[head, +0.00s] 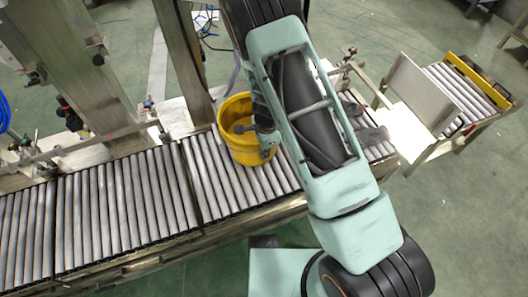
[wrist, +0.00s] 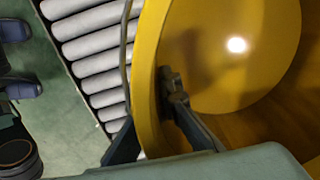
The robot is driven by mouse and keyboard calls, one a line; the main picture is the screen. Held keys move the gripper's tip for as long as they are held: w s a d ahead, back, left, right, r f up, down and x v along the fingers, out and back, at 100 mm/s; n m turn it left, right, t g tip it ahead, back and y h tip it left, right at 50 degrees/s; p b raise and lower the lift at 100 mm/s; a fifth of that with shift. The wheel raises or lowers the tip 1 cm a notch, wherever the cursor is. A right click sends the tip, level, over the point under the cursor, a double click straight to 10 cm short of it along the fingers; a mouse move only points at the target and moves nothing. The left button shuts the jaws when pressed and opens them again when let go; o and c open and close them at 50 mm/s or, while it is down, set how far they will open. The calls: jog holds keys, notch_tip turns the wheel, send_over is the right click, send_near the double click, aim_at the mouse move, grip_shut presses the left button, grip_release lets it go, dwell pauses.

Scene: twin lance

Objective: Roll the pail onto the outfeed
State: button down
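The yellow pail (head: 236,150) stands upright on the grey roller conveyor (head: 125,205), near the middle of the head view. It fills much of the wrist view (wrist: 150,30). My gripper (head: 255,140) is at the pail's right side, partly over its opening. In the wrist view, one dark finger is inside the pail near its wall and the other is outside, so the wall lies between them. Whether both fingers press on it cannot be told. A short roller section with a yellow end bar (head: 478,82), apparently the outfeed, is at the far right.
A pale upright panel (head: 420,92) and a flat white plate (head: 405,132) lie between the conveyor and the far-right rollers. Metal posts (head: 183,55) and guide rails stand behind the conveyor. The rollers left of the pail are clear.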

jog(key=c, duration=2.1)
grip_release()
jog(key=shift+s+f, duration=0.15)
jog(key=shift+s, duration=0.1)
jog(key=shift+w+r, duration=0.1)
jog(key=shift+r, duration=0.25)
jog(key=r, duration=0.7)
jog(key=s+r, duration=0.1)
jog(key=r, duration=0.3)
jog(key=shift+d+r, duration=0.15)
jog(key=shift+r, duration=0.15)
jog(key=shift+w+r, duration=0.1)
